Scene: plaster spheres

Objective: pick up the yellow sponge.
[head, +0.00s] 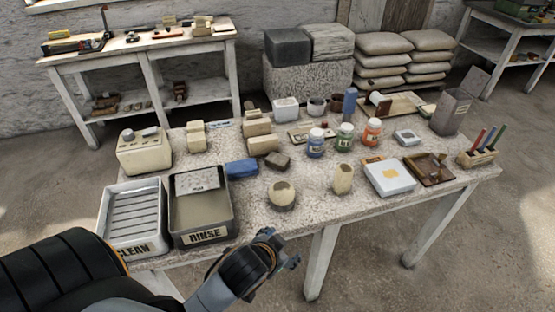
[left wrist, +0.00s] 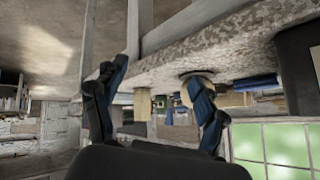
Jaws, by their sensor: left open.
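A pale yellow upright piece (head: 343,179) stands near the table's front edge and may be the yellow sponge; its material is too small to tell. It seems to show in the left wrist view as a pale block (left wrist: 142,102). A rounded cream piece with a hollow (head: 282,194) stands to its left. My left gripper (head: 284,254) is in front of the table's front edge, apart from these pieces. In the left wrist view its two fingers (left wrist: 158,90) are spread with nothing held. My right gripper is out of view.
A grey RINSE tub (head: 206,237) and a white CLEAN tray (head: 133,246) stand at the left front. A blue block (head: 242,168), several jars and a white box (head: 390,187) stand on the table (head: 310,213). The front strip between tub and upright piece is partly clear.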

